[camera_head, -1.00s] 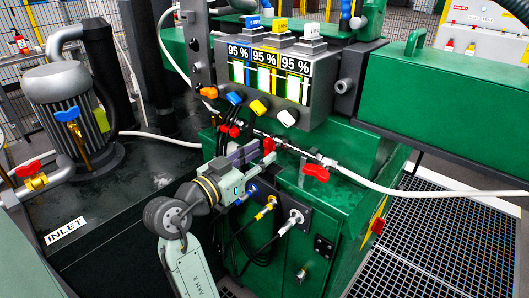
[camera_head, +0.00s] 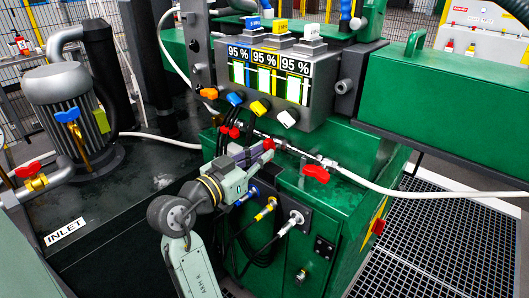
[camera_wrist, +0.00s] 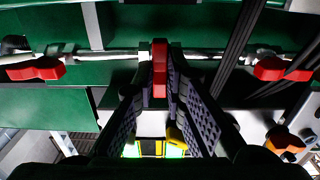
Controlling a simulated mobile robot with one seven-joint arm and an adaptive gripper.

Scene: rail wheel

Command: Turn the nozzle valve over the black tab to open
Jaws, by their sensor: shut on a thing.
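My gripper (camera_head: 256,153) is at the middle red valve handle (camera_head: 268,144) on the thin pipe across the green machine. In the wrist view, the dark padded fingers of my gripper (camera_wrist: 162,85) stand on both sides of this red handle (camera_wrist: 159,62) and are shut on it. The handle points toward the wrist camera, across the pipe. Another red valve handle (camera_head: 315,173) is to the right on the same pipe. A black tab cannot be made out clearly.
A grey panel with 95 % displays (camera_head: 268,75) and coloured knobs hangs above the pipe. Hose fittings (camera_head: 297,217) with cables are just below my gripper. A white hose (camera_head: 420,193) runs off to the right. A motor (camera_head: 65,100) stands on the left.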

